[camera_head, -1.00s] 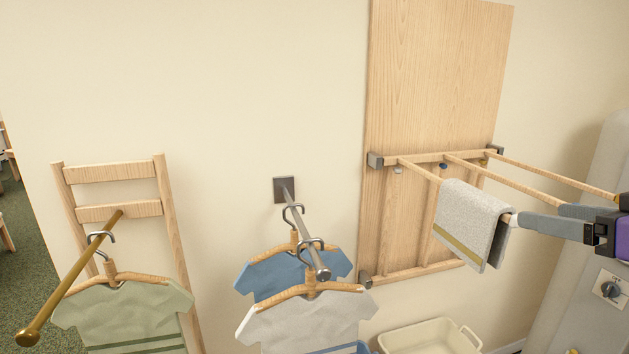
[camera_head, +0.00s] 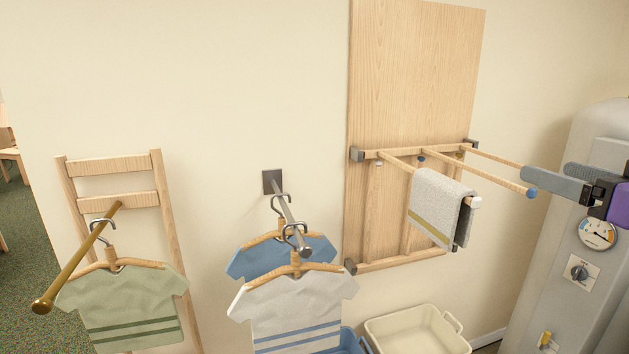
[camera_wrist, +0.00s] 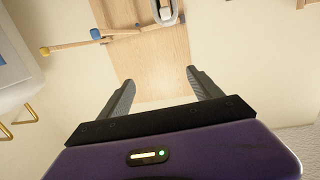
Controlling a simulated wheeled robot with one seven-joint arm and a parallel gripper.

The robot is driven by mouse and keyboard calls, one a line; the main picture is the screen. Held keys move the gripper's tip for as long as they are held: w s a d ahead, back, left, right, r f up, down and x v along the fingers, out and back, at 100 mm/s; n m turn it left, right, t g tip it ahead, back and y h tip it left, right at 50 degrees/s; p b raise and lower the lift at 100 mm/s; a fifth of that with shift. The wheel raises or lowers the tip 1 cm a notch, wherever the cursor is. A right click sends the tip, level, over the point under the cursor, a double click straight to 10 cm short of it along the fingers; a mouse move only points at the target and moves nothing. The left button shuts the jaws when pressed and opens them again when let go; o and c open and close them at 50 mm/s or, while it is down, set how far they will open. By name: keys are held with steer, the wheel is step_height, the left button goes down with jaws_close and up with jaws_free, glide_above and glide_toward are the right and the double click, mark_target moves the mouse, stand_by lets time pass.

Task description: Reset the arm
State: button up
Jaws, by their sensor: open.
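My gripper (camera_head: 548,172) is at the right edge of the head view, with its two grey fingers spread and nothing between them. It is beyond the free end of a wooden rod with a blue tip (camera_head: 531,191). In the wrist view my gripper (camera_wrist: 160,78) is also open and empty, with the pale wooden board (camera_wrist: 155,65) and wall beyond the fingers. A grey towel with a yellow stripe (camera_head: 434,210) hangs over the rack's left rod, apart from the fingers. The rod with the towel has a white tip (camera_head: 474,202).
The wooden wall rack (camera_head: 415,75) has several rods sticking out. A grey cabinet with a gauge (camera_head: 597,233) stands at the right. A cream basket (camera_head: 415,330) is below the rack. Shirts on hangers (camera_head: 290,310) hang from a metal rod, and a green shirt (camera_head: 125,305) from a brass rod.

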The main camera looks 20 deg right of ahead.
steer(key=s+a+f+m+t+h, duration=0.1)
steer(key=s+a+f+m+h, duration=0.3)
steer(key=f, duration=0.7)
steer(key=s+a+f+m+t+h, duration=0.1)
steer(key=s+a+f+m+h, duration=0.3)
steer(key=f, duration=0.6)
steer(key=s+a+f+n+g+y, duration=0.2)
steer(key=s+a+f+n+y, duration=0.2)
steer(key=s+a+f, duration=0.4)
steer(key=s+a+f+n+g+y, duration=0.2)
steer(key=s+a+f+n+y, duration=0.2)
steer(key=s+a+f, duration=0.4)
steer(key=s+a+y, duration=0.1)
steer(key=s+a, duration=0.2)
steer(key=s, duration=0.4)
steer(key=shift+n+g, duration=0.3)
